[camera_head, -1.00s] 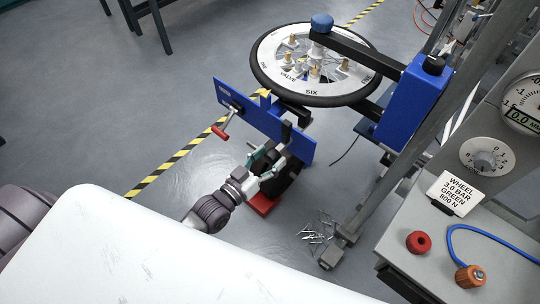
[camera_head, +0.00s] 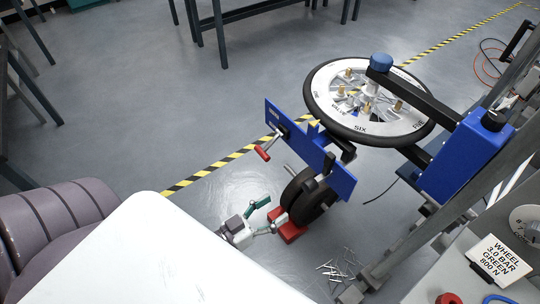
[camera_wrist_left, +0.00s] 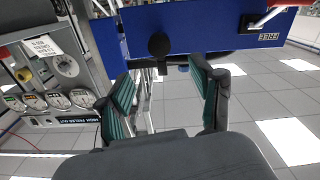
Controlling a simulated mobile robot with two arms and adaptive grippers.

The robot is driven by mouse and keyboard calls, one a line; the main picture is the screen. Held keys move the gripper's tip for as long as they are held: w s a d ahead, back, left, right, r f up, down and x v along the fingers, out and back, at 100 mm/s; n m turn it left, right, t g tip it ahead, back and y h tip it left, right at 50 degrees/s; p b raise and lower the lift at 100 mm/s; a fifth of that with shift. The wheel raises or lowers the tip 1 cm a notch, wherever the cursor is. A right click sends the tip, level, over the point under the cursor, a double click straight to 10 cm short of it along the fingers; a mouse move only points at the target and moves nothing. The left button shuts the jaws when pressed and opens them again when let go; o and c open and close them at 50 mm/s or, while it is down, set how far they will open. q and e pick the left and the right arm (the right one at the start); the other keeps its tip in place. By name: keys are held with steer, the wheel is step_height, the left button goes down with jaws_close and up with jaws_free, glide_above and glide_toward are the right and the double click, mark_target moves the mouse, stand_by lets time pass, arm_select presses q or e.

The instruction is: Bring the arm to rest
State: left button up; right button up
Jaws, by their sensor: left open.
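Most of my left arm is hidden behind my white body panel. My right gripper is not seen.
The spoked wheel (camera_head: 366,100) lies flat in the blue-armed rig (camera_head: 465,155). A red-handled lever (camera_head: 263,154) sticks out of the blue plate. Loose metal pins (camera_head: 340,268) lie on the floor. A control panel (camera_head: 480,285) is at right. Floor at left is open.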

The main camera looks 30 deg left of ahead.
arm_select(q)
steer(key=shift+s+a, duration=0.1)
steer(key=shift+s, duration=0.15)
stand_by(0.3)
steer(key=s+a+f+g+y, duration=0.2)
steer(key=s+f+g, duration=0.1)
steer(key=f, duration=0.7)
steer(key=s+a+f+g+y, duration=0.1)
steer(key=s+f+g, duration=0.15)
steer(key=f, duration=0.75)
steer(key=s+a+f+g+y, duration=0.2)
steer(key=s+f+g, duration=0.1)
steer(key=f, duration=0.7)
steer(key=s+d+f+g, duration=0.1)
steer(key=s+f+g, duration=0.2)
steer(key=s+f, duration=0.3)
steer(key=s+d+f+g+y, duration=0.1)
steer(key=s+f+g, duration=0.3)
steer(key=s, duration=0.9)
step_height(320, 180, down, 3)
steer(key=shift+d+m, duration=0.2)
steer(key=shift+m, duration=0.1)
steer(key=shift+w+g, duration=0.1)
steer(key=shift+g, duration=0.15)
